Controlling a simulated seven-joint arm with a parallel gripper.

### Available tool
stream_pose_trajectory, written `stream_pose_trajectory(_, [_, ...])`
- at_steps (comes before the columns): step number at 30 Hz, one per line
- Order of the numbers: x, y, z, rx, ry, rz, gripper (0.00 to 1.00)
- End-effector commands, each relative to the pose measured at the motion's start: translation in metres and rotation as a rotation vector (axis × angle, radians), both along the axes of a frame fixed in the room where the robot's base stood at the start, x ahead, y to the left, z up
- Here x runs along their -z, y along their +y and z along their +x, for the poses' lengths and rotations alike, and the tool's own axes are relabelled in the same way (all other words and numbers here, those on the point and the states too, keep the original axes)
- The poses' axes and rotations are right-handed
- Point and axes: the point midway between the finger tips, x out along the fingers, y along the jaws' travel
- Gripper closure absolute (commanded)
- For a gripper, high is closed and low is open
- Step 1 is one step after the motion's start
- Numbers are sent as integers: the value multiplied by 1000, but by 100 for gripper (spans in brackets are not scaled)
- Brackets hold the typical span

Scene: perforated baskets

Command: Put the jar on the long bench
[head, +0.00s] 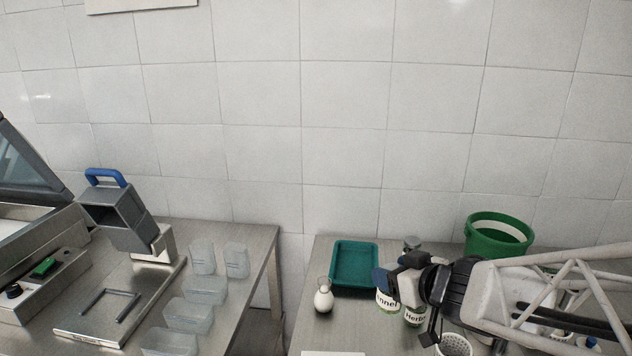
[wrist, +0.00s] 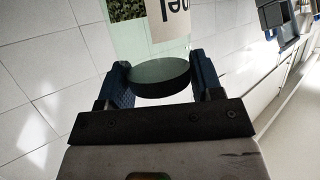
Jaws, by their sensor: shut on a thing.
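My gripper (head: 384,279) is above the right steel bench. It is shut on a jar (head: 387,302) whose white label reads "...nnel". In the wrist view the blue fingers (wrist: 160,82) sit on either side of the jar's dark round lid (wrist: 160,77), and the clear body with dark contents (wrist: 128,12) extends beyond it. Whether the jar's base touches anything is unclear. A steel bench (head: 335,333) is at right and another (head: 255,262) at left, with a gap between them. I cannot tell which is the long one.
A "Herbs" jar (head: 414,317) stands close beside the held jar. Nearby are a teal tray (head: 354,266), a white bottle (head: 323,297), a green bucket (head: 497,240) and a white perforated basket (head: 455,345). The left bench holds a sealing machine (head: 125,225) and several clear tubs (head: 188,316).

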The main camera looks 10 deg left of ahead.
Motion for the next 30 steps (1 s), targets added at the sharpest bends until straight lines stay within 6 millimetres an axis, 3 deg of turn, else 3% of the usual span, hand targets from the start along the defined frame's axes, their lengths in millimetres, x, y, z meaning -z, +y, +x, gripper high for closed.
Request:
stream_pose_trajectory(14, [-16, 26, 43, -64, -4, 4, 69])
stream_pose_trajectory(30, [-40, 103, 140, -218, -10, 10, 69])
